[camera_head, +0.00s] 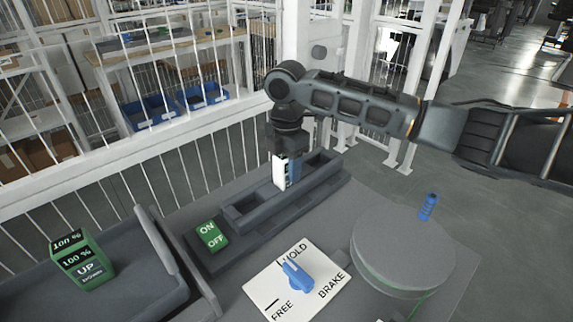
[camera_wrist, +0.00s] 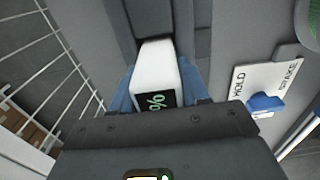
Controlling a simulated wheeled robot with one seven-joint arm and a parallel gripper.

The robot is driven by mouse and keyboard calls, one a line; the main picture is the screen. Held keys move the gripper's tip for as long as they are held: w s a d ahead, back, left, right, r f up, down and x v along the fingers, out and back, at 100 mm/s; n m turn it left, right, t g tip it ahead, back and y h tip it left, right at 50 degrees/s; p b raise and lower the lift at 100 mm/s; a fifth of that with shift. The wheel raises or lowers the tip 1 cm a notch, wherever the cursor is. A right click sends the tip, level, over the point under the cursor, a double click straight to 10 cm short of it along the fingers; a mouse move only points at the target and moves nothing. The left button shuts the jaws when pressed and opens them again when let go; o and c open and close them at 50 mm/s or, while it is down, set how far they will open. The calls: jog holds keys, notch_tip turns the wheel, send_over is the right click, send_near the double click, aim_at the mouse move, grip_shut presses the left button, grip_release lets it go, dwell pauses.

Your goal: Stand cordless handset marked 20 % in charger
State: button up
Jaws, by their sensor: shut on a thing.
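A white handset (camera_head: 279,172) with a dark label is held upright by my gripper (camera_head: 287,160) at the charger. In the wrist view the handset (camera_wrist: 155,65) shows a black patch with a green "%" sign; the number is hidden. The blue fingers of my gripper (camera_wrist: 160,95) are shut on it from both sides. The charger (camera_head: 245,208) is a long dark grey block with open slots. The handset's lower end is at the slots' middle; I cannot tell whether it is inside one or just above. A green handset marked 100 % (camera_head: 82,262) stands in a grey tray at the left.
A green ON/OFF switch (camera_head: 212,236) sits at the charger's near left end. A white HOLD/FREE/BRAKE plate (camera_head: 262,300) with a blue knob (camera_head: 297,276) lies in front. A round grey drum (camera_head: 405,247) with a blue peg (camera_head: 428,207) is at the right. White railings run behind.

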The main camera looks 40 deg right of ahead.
jog(key=o, duration=1.2)
notch_tip(320, 180, up, 13)
jog(key=shift+f+b, duration=0.2)
jog(key=shift+b, duration=0.6)
